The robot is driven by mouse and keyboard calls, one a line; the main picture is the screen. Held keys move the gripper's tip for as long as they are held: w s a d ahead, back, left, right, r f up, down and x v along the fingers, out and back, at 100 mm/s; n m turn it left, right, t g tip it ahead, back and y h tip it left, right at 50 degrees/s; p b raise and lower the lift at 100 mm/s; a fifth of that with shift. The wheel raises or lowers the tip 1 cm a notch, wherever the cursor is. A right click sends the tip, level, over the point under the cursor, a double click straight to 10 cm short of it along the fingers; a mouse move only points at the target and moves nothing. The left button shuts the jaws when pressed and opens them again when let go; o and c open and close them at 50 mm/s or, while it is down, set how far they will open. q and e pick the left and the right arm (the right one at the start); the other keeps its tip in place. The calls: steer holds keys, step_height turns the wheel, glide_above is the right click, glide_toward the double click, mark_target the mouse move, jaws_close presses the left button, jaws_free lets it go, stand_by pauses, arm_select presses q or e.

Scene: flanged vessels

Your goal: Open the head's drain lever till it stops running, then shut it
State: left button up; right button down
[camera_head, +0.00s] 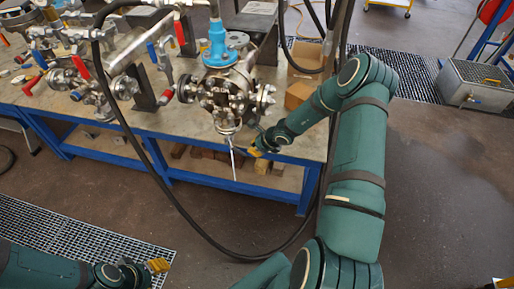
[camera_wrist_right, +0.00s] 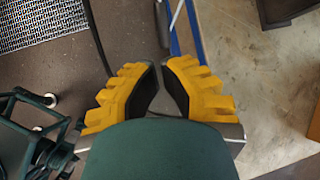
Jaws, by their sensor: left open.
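The flanged vessel head (camera_head: 230,92) with a blue top (camera_head: 218,45) stands at the front edge of the workbench in the head view. A thin pale streak (camera_head: 233,160), looking like a running stream, hangs straight down from its bottom outlet. My right gripper (camera_head: 257,151) is just right of this outlet; the drain lever is too small or hidden to make out. In the right wrist view, my right gripper's yellow fingers (camera_wrist_right: 158,80) stand close, with a narrow gap and nothing visible between them. My left gripper (camera_head: 158,266) is open and empty at the lower left, away from the bench.
The steel-topped workbench (camera_head: 160,122) has a blue frame. Red- and blue-handled valves and pipework (camera_head: 85,75) crowd its left. A black hose (camera_head: 150,155) loops in front. A cardboard box (camera_head: 298,92) sits behind my right arm. A grey tank (camera_head: 475,85) stands at right.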

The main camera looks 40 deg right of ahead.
mark_target(241, 155)
arm_select(q)
steer(key=shift+f+b, duration=0.75)
steer(key=shift+f, duration=0.15)
arm_select(e)
steer(key=x, duration=0.9)
steer(key=shift+f, duration=0.1)
arm_select(q)
steer(key=shift+f, duration=0.15)
arm_select(e)
steer(key=shift+w+a+f+t, duration=0.1)
steer(key=shift+f+t, duration=0.1)
steer(key=shift+t, duration=0.1)
